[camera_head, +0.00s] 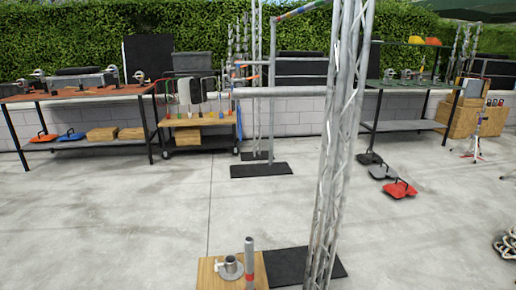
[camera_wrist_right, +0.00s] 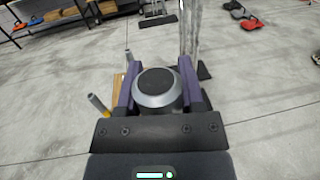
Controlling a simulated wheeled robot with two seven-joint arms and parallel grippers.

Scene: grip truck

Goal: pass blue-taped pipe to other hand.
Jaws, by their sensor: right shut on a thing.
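In the right wrist view my right gripper (camera_wrist_right: 159,66) has its two purple fingers shut on a grey round thing (camera_wrist_right: 157,87). I see this thing nearly end-on, with a dark disc-like end facing the camera. It may be a pipe; no blue tape shows on it, and its far part is hidden. In the head view an upright grey pipe with a red band (camera_head: 250,264) stands at the bottom middle. Neither gripper shows in the head view.
The red-banded pipe stands by a wooden board (camera_head: 207,273) with a metal fitting (camera_head: 231,267). A tall truss (camera_head: 334,150) rises from a black base plate (camera_head: 286,267). A horizontal grey pipe (camera_head: 285,91) crosses behind. Work tables (camera_head: 75,95) line the wall. Concrete floor is clear at left.

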